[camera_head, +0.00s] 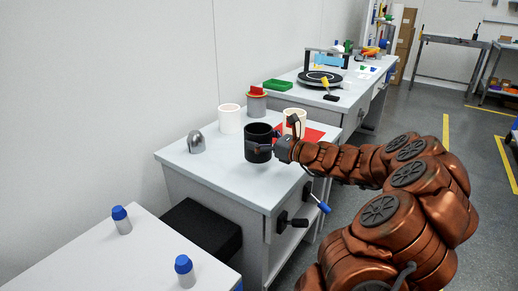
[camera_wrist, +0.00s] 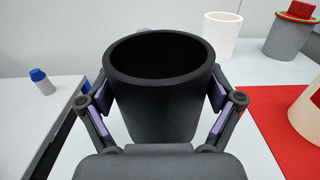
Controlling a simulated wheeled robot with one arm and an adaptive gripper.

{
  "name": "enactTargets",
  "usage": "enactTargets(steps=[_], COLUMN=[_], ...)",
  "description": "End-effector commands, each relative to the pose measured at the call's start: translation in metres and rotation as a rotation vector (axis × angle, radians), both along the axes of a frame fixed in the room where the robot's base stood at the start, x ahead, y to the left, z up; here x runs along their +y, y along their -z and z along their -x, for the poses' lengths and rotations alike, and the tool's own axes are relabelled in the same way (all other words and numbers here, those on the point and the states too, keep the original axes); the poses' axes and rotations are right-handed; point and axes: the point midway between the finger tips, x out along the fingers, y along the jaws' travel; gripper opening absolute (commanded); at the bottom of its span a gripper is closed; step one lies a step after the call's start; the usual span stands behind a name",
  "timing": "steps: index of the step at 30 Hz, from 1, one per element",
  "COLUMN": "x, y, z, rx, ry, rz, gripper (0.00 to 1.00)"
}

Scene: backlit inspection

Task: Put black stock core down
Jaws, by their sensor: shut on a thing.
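The black stock core (camera_head: 257,143) is a hollow, open-topped black cylinder held upright by my gripper (camera_head: 270,146). In the wrist view the core (camera_wrist: 160,90) fills the middle, with the purple-padded fingers of my gripper (camera_wrist: 163,108) closed on both its sides. The core is over the light grey table (camera_head: 240,184), near its middle. I cannot tell whether its base touches the tabletop; its lower part is hidden in the wrist view.
A white cylinder (camera_head: 229,118), a grey cylinder with a red top (camera_head: 256,102), a cream cylinder (camera_head: 294,121) and a red mat (camera_head: 313,134) are behind and to the right. A grey domed piece (camera_head: 196,142) stands left. The table's front left is clear. Blue-capped bottles (camera_head: 122,221) stand on a nearer table.

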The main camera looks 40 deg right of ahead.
Motion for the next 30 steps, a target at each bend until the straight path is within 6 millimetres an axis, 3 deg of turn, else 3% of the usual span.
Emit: enactTargets(steps=[3,6,20,21,23,30], x=[0.001,0.001,0.001,0.001,0.001,0.001], y=[0.025,0.033,0.037,0.037,0.037,0.037], z=[0.001,0.001,0.001,0.001,0.001,0.001], rx=[0.004,0.003,0.002,0.002,0.002,0.002], ry=[-0.001,-0.001,-0.001,-0.001,-0.001,0.0], rz=[-0.006,-0.006,-0.003,-0.002,-0.002,-0.003], gripper=[0.5,0.5,0.5,0.94,1.0,1.0])
